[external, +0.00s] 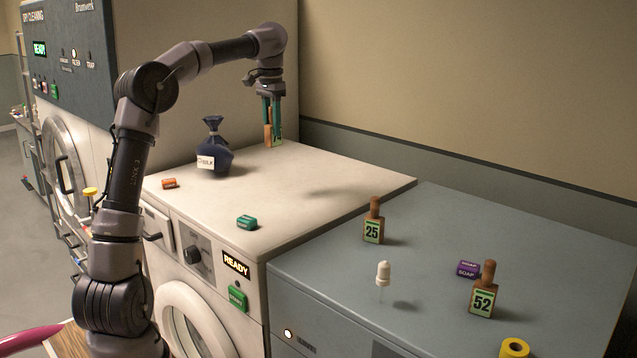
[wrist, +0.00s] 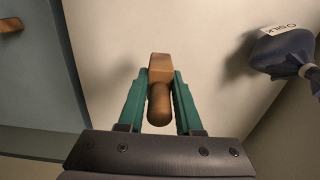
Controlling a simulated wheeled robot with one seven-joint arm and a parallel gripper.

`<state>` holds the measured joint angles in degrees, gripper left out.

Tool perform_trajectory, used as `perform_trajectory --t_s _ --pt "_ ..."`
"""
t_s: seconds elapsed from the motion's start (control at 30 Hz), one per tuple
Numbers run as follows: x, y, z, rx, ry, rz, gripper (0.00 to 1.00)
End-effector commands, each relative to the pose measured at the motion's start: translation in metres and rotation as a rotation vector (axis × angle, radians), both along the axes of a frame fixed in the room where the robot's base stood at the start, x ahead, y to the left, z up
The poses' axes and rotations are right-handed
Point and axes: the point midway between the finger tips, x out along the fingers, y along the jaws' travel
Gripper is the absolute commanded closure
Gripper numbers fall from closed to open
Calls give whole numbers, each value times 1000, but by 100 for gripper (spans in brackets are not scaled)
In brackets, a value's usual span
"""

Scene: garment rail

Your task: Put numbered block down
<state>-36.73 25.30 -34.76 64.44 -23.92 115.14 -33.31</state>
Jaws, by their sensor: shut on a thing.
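My gripper (external: 272,112) points straight down over the back of the white machine top (external: 340,182). In the wrist view its green fingers (wrist: 160,85) are closed on the handle of a wooden numbered block (wrist: 159,66). In the external view the block (external: 277,137) shows at the fingertips, with a green label partly hidden and its number unreadable. The block is at or very close to the white top; I cannot tell whether it touches. Two similar wooden blocks stand upright on the grey-blue top: one marked 25 (external: 373,232) and one marked 52 (external: 482,302).
A dark blue tied bag (external: 214,155) with a white tag stands left of my gripper. An orange block (external: 169,183) and a green block (external: 247,222) lie nearer the front. A purple soap box (external: 468,269), a white bobbin-like item (external: 383,271) and a yellow roll (external: 514,348) are on the grey-blue top.

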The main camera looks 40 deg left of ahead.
Motion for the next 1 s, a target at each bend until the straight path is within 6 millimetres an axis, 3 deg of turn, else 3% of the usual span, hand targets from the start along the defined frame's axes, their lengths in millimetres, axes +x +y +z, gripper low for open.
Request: perform_trajectory --t_s 0.37,0.6,1.0 --pt "0 -3 -53 -3 6 -8 100" --pt "0 -4 -97 -3 5 -10 100" --pt "0 -4 -143 -3 3 -10 100"
